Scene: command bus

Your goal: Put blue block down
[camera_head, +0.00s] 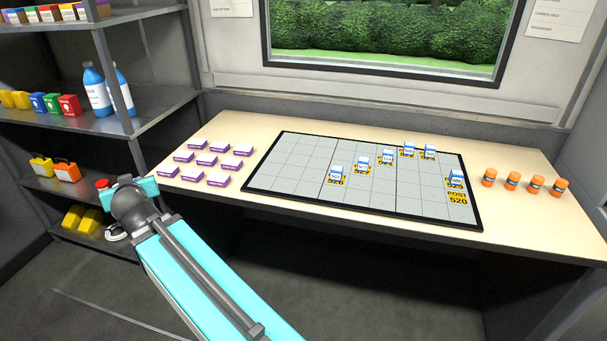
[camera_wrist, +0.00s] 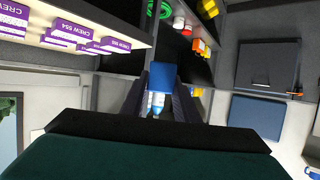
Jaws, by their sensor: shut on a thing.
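In the head view my arm ends at the left, in front of the table's left end and the shelf; the held block is hidden there. Several blue-and-white blocks stand on the grey gridded board (camera_head: 290,166), among them one at the near left (camera_head: 336,173) and one at the right (camera_head: 455,178), beside a yellow "POST 520" label (camera_head: 458,197).
Purple crew blocks (camera_head: 207,160) lie left of the board on the table (camera_head: 300,222). Several orange cylinders (camera_head: 512,181) stand at its right. A shelf unit (camera_head: 150,105) with bottles (camera_head: 96,92) and boxes stands at the left. The board's left part is clear.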

